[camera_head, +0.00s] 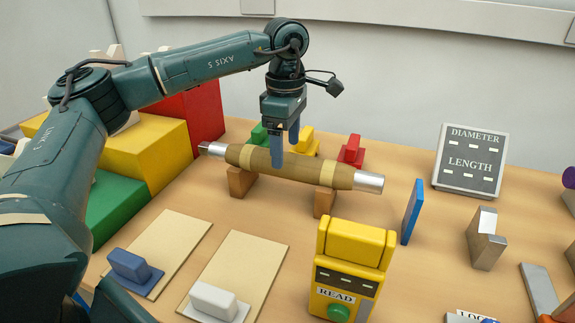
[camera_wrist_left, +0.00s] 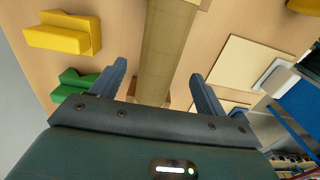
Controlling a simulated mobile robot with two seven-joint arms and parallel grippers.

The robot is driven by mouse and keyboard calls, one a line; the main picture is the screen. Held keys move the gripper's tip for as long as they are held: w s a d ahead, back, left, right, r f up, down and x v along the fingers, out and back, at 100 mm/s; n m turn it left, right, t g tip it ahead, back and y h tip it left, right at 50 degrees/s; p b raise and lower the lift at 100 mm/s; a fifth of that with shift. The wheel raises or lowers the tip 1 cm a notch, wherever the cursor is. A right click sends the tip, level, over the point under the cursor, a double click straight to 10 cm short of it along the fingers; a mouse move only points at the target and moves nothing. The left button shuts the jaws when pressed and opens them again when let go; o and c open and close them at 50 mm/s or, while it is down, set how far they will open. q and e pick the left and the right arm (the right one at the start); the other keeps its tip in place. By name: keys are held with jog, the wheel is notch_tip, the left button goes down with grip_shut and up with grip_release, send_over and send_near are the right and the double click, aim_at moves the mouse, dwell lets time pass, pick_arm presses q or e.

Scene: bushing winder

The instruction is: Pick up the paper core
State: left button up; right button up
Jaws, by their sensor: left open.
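The paper core (camera_head: 290,165) is a brown roll with lighter bands and silver metal ends. It lies level across two wooden supports (camera_head: 325,201) near the middle of the table. My left gripper (camera_head: 285,146) points down at the middle of the core, its fingers open. In the left wrist view the core (camera_wrist_left: 166,45) runs up the picture between the two spread fingers of my left gripper (camera_wrist_left: 158,72). I cannot tell whether the fingers touch it. My right gripper is not in view.
Green (camera_head: 259,134), yellow (camera_head: 302,140) and red (camera_head: 351,151) small blocks stand behind the core. A yellow READ device (camera_head: 349,270) stands in front. A blue upright plate (camera_head: 412,211) is right of the core. A DIAMETER/LENGTH panel (camera_head: 471,160) stands at the back right.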

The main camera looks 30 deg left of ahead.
aim_at(288, 154)
pick_arm(q)
notch_tip(288, 154, down, 4)
jog(key=shift+w+f, duration=0.1)
jog(key=shift+f, duration=0.05)
jog(key=shift+d, duration=0.1)
jog(key=shift+c, duration=0.2)
grip_shut()
dwell(0.5)
